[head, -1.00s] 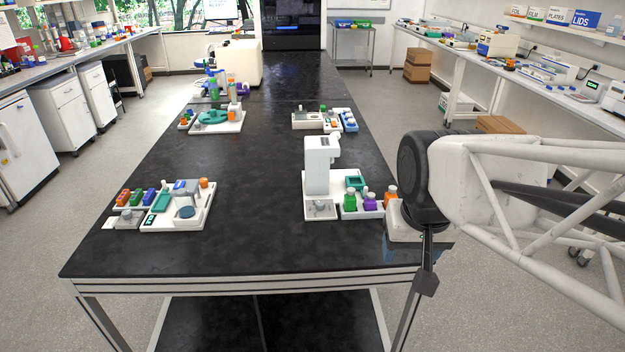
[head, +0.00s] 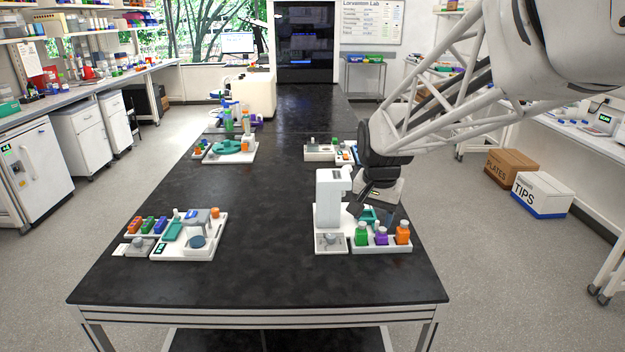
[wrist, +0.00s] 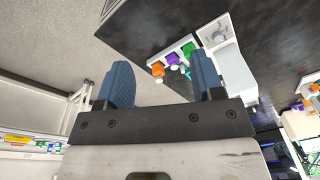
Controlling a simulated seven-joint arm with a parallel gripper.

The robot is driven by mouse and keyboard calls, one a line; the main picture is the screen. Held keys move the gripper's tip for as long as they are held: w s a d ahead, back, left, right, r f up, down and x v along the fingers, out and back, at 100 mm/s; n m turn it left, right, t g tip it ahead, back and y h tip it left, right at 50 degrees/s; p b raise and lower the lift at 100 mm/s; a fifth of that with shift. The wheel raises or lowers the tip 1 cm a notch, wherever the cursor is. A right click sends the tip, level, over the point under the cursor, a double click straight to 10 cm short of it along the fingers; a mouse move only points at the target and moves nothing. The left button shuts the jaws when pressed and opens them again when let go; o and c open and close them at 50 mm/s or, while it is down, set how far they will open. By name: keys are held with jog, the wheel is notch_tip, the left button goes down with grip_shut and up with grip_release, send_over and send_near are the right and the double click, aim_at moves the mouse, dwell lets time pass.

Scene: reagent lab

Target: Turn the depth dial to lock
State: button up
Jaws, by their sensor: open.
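A tall white device (head: 329,195) stands on a pale base at the front right of the black bench. A small grey round knob (head: 331,239) sits on a plate at its front left, and it also shows in the wrist view (wrist: 219,37). A similar grey knob (head: 138,243) sits on a plate at the front left station. No label tells me which is the depth dial. My gripper (head: 371,212) is open and empty, above and behind the bottles beside the tall device. In the wrist view its blue fingers (wrist: 161,62) stand wide apart, touching nothing.
A rack with green (head: 361,234), purple (head: 381,236) and orange (head: 403,232) bottles stands just right of the knob plate. The middle of the bench (head: 265,220) is clear.

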jog(key=w+a+f+m, duration=0.15)
jog(key=w+f, duration=0.25)
jog(key=w, duration=0.4)
jog(key=w+a+f+m, duration=0.15)
jog(key=w+f, duration=0.25)
jog(key=w, duration=0.4)
jog(key=m+g, duration=0.1)
jog(key=m, duration=0.1)
send_over(330, 236)
jog(key=f, duration=1)
jog(key=shift+s+d+f, duration=0.2)
jog(key=shift+s+f, duration=0.05)
jog(key=shift+w+a+f, duration=0.1)
jog(key=shift+w+f, duration=0.15)
jog(key=shift+f, duration=0.05)
jog(key=shift+f, duration=0.1)
jog(key=shift+f, duration=3.8)
jog(key=c, duration=0.9)
